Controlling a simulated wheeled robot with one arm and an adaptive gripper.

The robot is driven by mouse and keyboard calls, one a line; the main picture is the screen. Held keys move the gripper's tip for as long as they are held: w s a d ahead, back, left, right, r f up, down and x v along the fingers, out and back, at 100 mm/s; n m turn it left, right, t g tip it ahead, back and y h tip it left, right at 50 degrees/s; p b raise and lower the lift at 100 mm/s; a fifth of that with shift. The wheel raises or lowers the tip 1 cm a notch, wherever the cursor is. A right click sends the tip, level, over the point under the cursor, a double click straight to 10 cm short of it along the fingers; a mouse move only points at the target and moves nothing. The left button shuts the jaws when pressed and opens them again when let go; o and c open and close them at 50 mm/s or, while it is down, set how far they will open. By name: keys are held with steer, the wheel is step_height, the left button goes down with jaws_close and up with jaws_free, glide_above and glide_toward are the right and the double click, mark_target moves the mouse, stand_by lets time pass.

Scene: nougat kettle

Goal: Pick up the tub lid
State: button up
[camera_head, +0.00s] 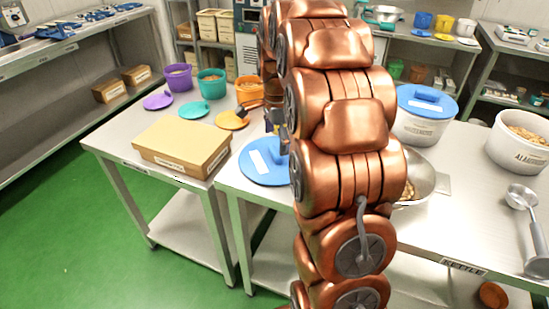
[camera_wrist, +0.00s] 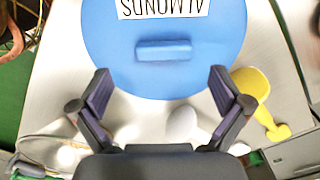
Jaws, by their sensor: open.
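The tub lid (camera_wrist: 110,62) is a flat blue disc with a raised bar handle and a white label reading ALMONDS, upside down in the wrist view. A blue lid with a white label (camera_head: 258,174) lies flat on the table left of my arm in the head view, partly covered by the arm. My gripper (camera_wrist: 160,74) is open and empty in the wrist view. Its two fingers appear either side of the handle, with the handle slightly beyond the tips. I see no contact. In the head view my arm hides most of the gripper.
A white tub labelled ALMONDS (camera_head: 516,146) stands open at the right. Another white tub (camera_head: 420,130) has a blue lid on it. A cardboard box (camera_head: 180,145) sits left of the flat blue lid. A ladle (camera_head: 530,215) lies at right. A yellow scoop-like thing (camera_wrist: 252,84) is near my right-hand finger.

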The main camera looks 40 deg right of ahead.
mark_target(275, 151)
steer(key=f, duration=0.3)
steer(key=f+p, duration=0.1)
steer(key=shift+w+a+f, duration=0.1)
steer(key=shift+w+f, duration=0.05)
steer(key=shift+w, duration=0.1)
steer(key=c, duration=1.2)
